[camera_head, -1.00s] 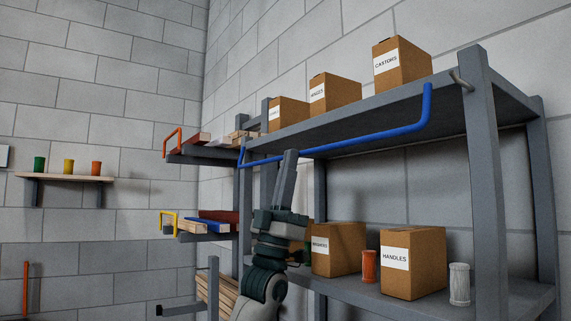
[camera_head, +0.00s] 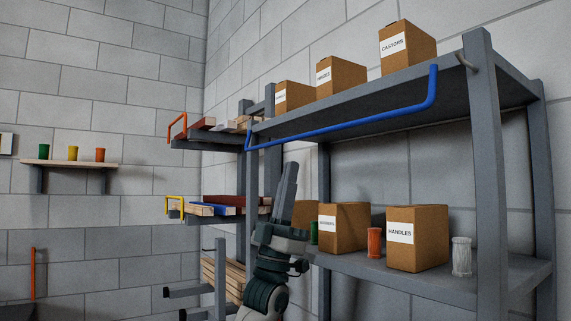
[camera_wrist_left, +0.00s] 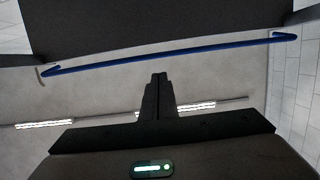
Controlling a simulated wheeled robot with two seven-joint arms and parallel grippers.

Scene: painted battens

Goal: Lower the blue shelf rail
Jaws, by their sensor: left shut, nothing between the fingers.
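The blue shelf rail (camera_head: 350,127) runs along the front of the upper shelf (camera_head: 385,97), with its ends bent up toward the shelf edge. My left gripper (camera_head: 289,168) points upward below the left half of the rail, its fingers shut and empty. In the left wrist view the rail (camera_wrist_left: 170,51) crosses above the shut fingertips (camera_wrist_left: 160,76), with a visible gap between them. The gripper does not touch the rail. My right gripper is not in view.
Boxes stand on the upper shelf, including the castors box (camera_head: 407,46). The lower shelf (camera_head: 405,279) holds the handles box (camera_head: 418,238), an orange container (camera_head: 375,243) and a white one (camera_head: 461,256). A batten rack (camera_head: 222,213) with an orange handle (camera_head: 177,127) and a yellow handle (camera_head: 175,206) stands left.

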